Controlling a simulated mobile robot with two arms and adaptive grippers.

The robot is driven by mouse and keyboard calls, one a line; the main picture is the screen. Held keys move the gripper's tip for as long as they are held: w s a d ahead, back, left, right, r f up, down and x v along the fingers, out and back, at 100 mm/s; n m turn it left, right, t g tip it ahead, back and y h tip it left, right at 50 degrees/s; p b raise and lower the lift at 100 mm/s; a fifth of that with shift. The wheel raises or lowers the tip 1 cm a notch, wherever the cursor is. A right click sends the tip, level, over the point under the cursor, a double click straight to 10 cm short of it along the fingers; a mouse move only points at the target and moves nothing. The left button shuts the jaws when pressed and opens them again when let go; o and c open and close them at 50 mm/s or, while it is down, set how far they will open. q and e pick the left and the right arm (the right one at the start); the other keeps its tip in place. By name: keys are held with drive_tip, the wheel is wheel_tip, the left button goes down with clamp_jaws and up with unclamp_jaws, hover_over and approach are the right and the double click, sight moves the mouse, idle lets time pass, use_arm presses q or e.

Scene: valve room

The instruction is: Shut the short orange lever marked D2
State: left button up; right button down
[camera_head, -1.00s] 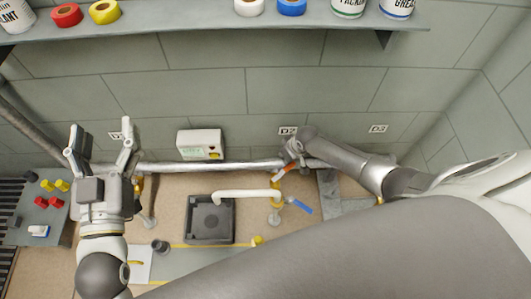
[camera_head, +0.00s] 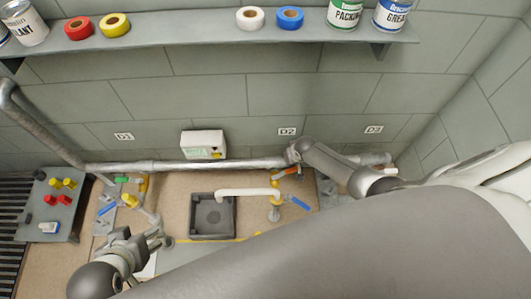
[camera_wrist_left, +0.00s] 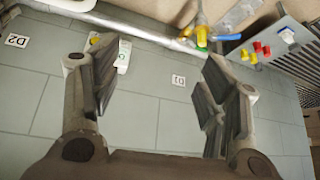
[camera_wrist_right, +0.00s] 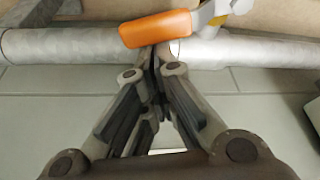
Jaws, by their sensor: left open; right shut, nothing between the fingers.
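The short orange lever (camera_head: 289,171) sits on the pipe below the D2 label (camera_head: 287,132). In the right wrist view the orange lever (camera_wrist_right: 157,28) lies across the picture, just beyond my right fingertips. My right gripper (camera_wrist_right: 156,57) is shut with nothing between its fingers, its tips at or very near the lever's edge; I cannot tell whether they touch. In the head view my right arm's end partly covers this spot. My left gripper (camera_head: 158,237) is open and empty, low on the left, apart from the valves; it also shows in the left wrist view (camera_wrist_left: 160,78).
A metal pipe (camera_head: 240,164) runs along the wall. A blue lever (camera_head: 300,203) and white pipe (camera_head: 245,192) are near D2, beside a dark square basin (camera_head: 212,228). A shelf (camera_head: 200,48) hangs above.

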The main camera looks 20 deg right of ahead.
sight(294, 167)
drive_tip(key=shift+s+d+m+h+p, duration=0.15)
drive_tip(key=shift+s+m+h+p, duration=0.25)
drive_tip(key=shift+s+m+p, duration=0.7)
drive_tip(key=shift+p, duration=0.3)
drive_tip(key=shift+s, duration=0.25)
use_arm(q)
drive_tip(key=s+g, duration=0.1)
drive_tip(key=s+a+f+g, duration=0.1)
drive_tip(key=s, duration=0.1)
drive_tip(key=s+g, duration=0.1)
drive_tip(key=shift+s+a+f, duration=0.15)
drive_tip(key=shift+s+f, duration=0.05)
drive_tip(key=shift+f, duration=0.1)
use_arm(e)
drive_tip(key=shift+s+f, duration=0.1)
use_arm(q)
drive_tip(key=shift+a+f, duration=0.1)
drive_tip(key=shift+a, duration=0.3)
use_arm(e)
drive_tip(key=shift+s, duration=0.1)
use_arm(q)
drive_tip(key=shift+d+y, duration=0.3)
drive_tip(key=shift+d, duration=0.1)
use_arm(e)
drive_tip(key=v, duration=1.2)
drive_tip(key=shift+w+r, duration=0.25)
drive_tip(key=shift+w, duration=0.1)
